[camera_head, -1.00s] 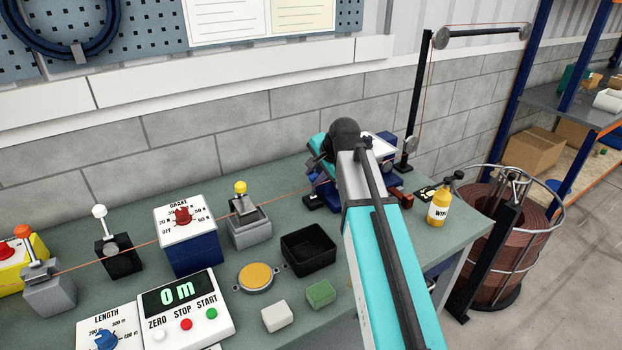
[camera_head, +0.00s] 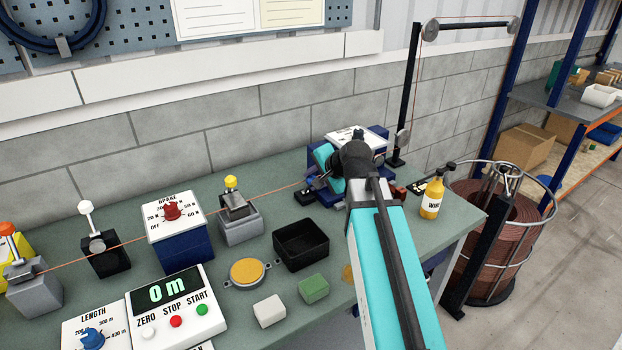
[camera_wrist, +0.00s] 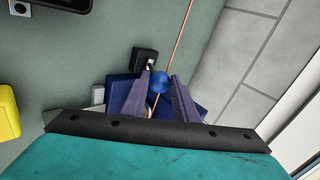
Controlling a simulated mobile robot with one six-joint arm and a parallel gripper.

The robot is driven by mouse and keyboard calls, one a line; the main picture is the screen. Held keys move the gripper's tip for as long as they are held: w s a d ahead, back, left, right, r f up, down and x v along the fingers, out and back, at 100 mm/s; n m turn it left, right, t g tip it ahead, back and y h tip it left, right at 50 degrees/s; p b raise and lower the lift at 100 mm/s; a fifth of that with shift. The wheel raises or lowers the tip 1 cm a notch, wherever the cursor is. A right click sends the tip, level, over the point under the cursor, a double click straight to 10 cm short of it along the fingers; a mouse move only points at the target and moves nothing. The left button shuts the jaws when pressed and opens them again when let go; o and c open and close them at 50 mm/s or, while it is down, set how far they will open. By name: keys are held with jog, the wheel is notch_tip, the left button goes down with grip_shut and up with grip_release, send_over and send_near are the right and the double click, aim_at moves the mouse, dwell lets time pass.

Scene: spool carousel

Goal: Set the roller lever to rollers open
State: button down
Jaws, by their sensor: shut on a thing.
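A blue ball knob (camera_wrist: 160,82), which I take to be the roller lever's, sits between my gripper's two fingers (camera_wrist: 160,77) in the wrist view. The fingers are shut on it. Dark blue housing (camera_wrist: 122,90) shows beneath the fingers, with the copper wire (camera_wrist: 183,35) running past the knob. In the head view the blue unit with a pale top (camera_head: 360,138) stands at the back right of the bench, partly hidden by my arm. The lever's shaft and any position marks are hidden.
A yellow-knobbed lever (camera_head: 231,183) on a grey block and the brake box (camera_head: 178,238) stand to the left along the wire. A black open bin (camera_head: 301,245) is in front. A yellow bottle (camera_head: 432,196) stands right, near the wire spool (camera_head: 505,240).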

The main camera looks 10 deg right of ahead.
jog(key=shift+s+d+f, duration=0.1)
jog(key=shift+s+f, duration=0.25)
jog(key=shift+f, duration=0.2)
jog(key=c, duration=1.5)
grip_release()
jog(key=shift+o, duration=0.2)
jog(key=shift+w, duration=0.1)
jog(key=shift+r, duration=0.25)
jog(key=shift+r, duration=0.1)
jog(key=b+v, duration=0.3)
jog(key=v, duration=1)
jog(key=shift+r, duration=0.2)
jog(key=shift+d, duration=0.1)
